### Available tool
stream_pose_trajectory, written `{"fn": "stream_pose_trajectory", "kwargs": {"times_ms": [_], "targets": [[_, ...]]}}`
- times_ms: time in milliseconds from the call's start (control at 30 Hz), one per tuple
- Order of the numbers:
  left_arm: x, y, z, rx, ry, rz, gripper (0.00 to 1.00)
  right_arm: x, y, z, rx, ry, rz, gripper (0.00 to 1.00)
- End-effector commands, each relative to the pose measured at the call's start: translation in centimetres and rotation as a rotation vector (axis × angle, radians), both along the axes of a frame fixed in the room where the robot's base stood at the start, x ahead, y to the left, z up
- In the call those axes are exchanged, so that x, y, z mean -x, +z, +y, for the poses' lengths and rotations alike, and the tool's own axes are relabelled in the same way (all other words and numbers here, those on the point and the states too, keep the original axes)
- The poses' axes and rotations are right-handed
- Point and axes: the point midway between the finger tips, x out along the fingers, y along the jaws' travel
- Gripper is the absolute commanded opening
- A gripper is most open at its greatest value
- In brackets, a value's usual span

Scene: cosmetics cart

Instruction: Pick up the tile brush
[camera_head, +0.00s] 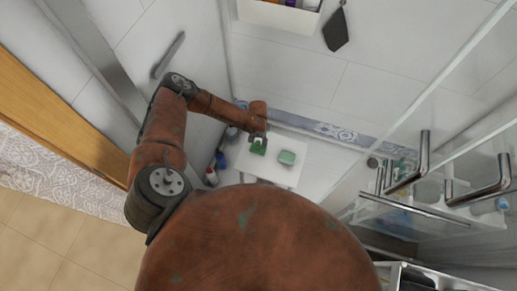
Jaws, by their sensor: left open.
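A small dark green item (258,149), which may be the tile brush, lies on the white cart top (272,172). It is too small to make out bristles or a handle. My left gripper (258,139) is open, at the far edge of the cart top, right at or just above the green item. I cannot tell whether it touches it. The gripper partly covers the item. A paler green box-like item (287,158) lies to its right on the same top. My right gripper is not in view.
Bottles (211,176) stand at the cart's left side. Tiled walls rise behind and to the left. A glass door with metal handles (422,157) is on the right. A white shelf (278,16) and a hanging dark item (336,30) are at the top. The front of the cart top is bare.

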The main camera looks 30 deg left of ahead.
Motion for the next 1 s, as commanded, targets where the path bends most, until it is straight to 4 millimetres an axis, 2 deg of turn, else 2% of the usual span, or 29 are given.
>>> {"fn": "stream_pose_trajectory", "kwargs": {"times_ms": [33, 100, 200, 467, 1000], "targets": [[0.0, -1.1, -0.1, -0.001, -0.001, 0.002, 0.41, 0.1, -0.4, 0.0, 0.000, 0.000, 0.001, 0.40], [0.1, -2.1, -0.1, -0.001, 0.000, 0.002, 0.41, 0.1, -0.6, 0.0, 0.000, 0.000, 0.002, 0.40], [0.0, -3.0, 0.0, -0.001, 0.001, 0.002, 0.41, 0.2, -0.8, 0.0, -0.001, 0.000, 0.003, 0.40], [0.0, -3.1, -0.1, 0.000, 0.000, 0.000, 0.41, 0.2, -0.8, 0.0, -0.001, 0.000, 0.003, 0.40], [0.0, -3.1, -0.1, 0.000, -0.001, 0.000, 0.05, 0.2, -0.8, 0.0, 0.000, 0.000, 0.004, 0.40]]}}
